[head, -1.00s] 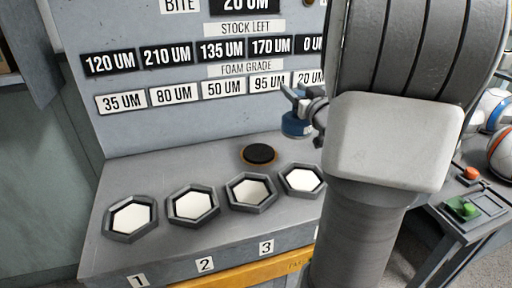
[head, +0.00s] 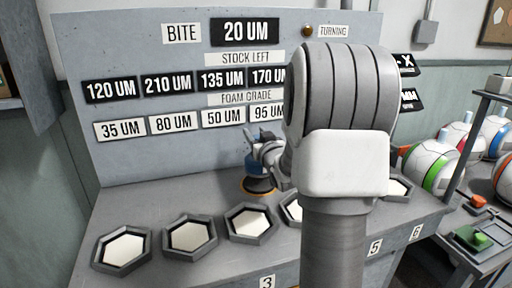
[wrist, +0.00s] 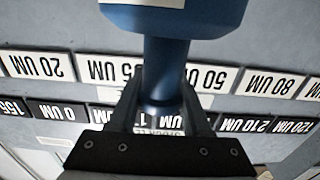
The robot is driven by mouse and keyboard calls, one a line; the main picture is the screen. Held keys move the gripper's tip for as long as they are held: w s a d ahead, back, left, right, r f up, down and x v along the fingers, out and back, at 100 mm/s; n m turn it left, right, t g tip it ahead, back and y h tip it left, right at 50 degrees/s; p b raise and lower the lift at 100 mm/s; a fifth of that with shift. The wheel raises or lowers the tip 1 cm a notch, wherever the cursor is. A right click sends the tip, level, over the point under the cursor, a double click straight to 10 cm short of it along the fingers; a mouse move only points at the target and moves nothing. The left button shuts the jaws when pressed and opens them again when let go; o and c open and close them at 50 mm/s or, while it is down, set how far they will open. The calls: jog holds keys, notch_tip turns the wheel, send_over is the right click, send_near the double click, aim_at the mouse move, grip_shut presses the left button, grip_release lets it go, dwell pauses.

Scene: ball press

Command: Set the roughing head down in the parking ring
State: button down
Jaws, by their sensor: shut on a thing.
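The roughing head is blue, and a small part of it shows in the head view (head: 254,169). In the wrist view its wide blue body (wrist: 175,18) is at the top, with a narrower blue neck (wrist: 165,68) between the fingers. My gripper (head: 266,152) is shut on this neck; the fingers also show in the wrist view (wrist: 161,103). The parking ring (head: 258,192), a black disc with an orange rim, lies on the grey bench directly below the head. I cannot tell whether the head touches it. My arm hides part of the bench.
A row of hexagonal trays with white pads, such as the leftmost (head: 124,248), runs along the bench front. An upright grey panel (head: 190,60) with number labels stands close behind the ring.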

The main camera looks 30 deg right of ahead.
jog(key=shift+f+b, duration=0.5)
jog(key=shift+f, duration=1.2)
jog(key=shift+f, duration=0.2)
jog(key=shift+c, duration=1.8)
grip_release()
jog(key=shift+f, duration=0.1)
jog(key=shift+r, duration=0.2)
jog(key=v, duration=1.2)
jog(key=shift+p, duration=0.45)
